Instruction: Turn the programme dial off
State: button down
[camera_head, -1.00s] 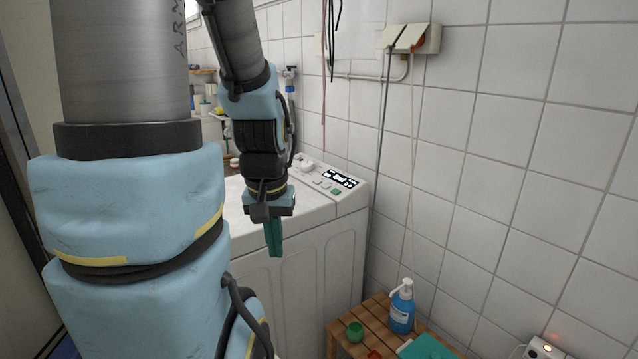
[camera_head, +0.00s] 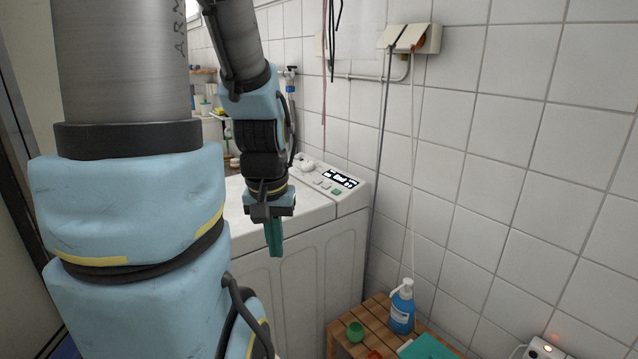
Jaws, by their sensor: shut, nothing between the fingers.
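The washing machine (camera_head: 300,262) is a white top-loader against the tiled wall. Its programme dial (camera_head: 306,164) is a white round knob on the sloped control panel, left of the lit display (camera_head: 340,179); which way it points is too small to tell. My gripper (camera_head: 275,252) has teal fingers that are shut and empty, pointing down. It is in front of the machine's front top edge, nearer to me than the dial and apart from it. My arm hides the left part of the machine.
Several buttons, one of them green (camera_head: 336,191), sit beside the display. A slatted wooden stool (camera_head: 375,318) at the front right holds a blue bottle (camera_head: 402,308), a green cup (camera_head: 355,331) and a teal item (camera_head: 427,347). Hoses and cords hang along the wall.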

aim_at(308, 165)
jog(key=j+u, duration=0.1)
jog(key=j, duration=0.45)
jog(key=j+u, duration=0.1)
jog(key=j, duration=0.25)
jog(key=i+j+u, duration=0.1)
jog(key=j, duration=0.25)
jog(key=i+j+u, duration=0.1)
jog(key=j, duration=0.25)
jog(key=i+u, duration=0.3)
jog(key=i, duration=0.45)
